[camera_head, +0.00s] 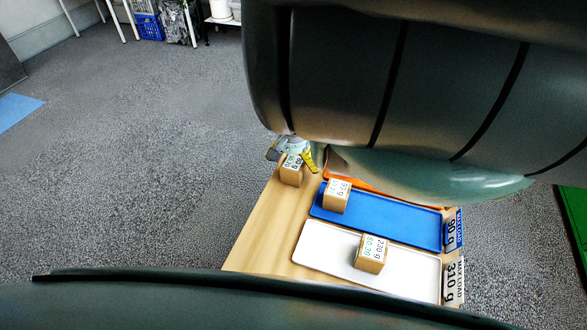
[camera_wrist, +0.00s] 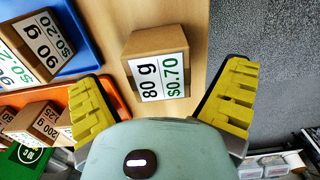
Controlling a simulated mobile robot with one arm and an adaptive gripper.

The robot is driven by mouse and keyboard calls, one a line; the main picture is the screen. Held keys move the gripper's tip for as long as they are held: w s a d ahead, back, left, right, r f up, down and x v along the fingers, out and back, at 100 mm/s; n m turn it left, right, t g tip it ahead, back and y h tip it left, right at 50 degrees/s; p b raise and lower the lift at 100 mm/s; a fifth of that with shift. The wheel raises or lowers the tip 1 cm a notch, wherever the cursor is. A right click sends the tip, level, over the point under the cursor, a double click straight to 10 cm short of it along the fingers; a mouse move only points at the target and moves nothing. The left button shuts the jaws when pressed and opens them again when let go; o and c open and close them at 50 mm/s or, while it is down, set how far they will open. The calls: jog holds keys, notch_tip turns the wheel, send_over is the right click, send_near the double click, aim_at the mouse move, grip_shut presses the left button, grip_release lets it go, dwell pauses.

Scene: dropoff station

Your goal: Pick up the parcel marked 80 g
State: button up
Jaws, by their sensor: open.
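The parcel marked 80 g (camera_wrist: 157,64) is a small brown box with a white label reading 80 g and $0.70. It sits on bare wooden table, and in the head view the small box (camera_head: 291,172) stands at the table's far left corner. My gripper (camera_wrist: 167,100) is open, with a yellow finger on each side of the parcel's near part in the wrist view. I see a gap between each finger and the box. In the head view my gripper (camera_head: 293,153) is beside the box, partly hidden by my arm.
A blue tray (camera_head: 395,224) holds a 90 g parcel (camera_head: 337,196). A white tray (camera_head: 325,258) holds a 230 g parcel (camera_head: 370,254). An orange tray (camera_wrist: 103,91) with several boxes lies left of my gripper in the wrist view. The wooden table (camera_head: 262,235) is bare at left.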

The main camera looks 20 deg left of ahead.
jog(key=shift+f, duration=1.2)
jog(key=c, duration=1.3)
jog(key=shift+r, duration=0.25)
